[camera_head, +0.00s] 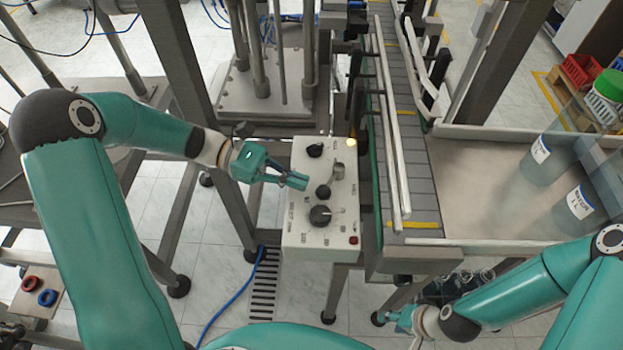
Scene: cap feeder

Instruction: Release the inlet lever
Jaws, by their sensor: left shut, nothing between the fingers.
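A white control panel (298,235) stands in the middle of the view. It carries a top black knob (316,150), a middle black knob (323,191), a large lower dial (320,215) and a small metallic part (338,171). I cannot tell for sure which of these is the inlet lever. My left gripper (300,181) is shut and empty over the panel's left side, its tips pointing at the middle knob. Whether it touches the knob cannot be told. My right gripper (388,317) is low at the right, away from the panel; its fingers are too small to judge.
A yellow lamp (351,143) glows at the panel's upper right; a red button (353,240) is at its lower right. A conveyor (410,150) runs just right of the panel. A metal tray table (460,190) holds large clear bottles. A frame post (190,90) stands behind my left arm.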

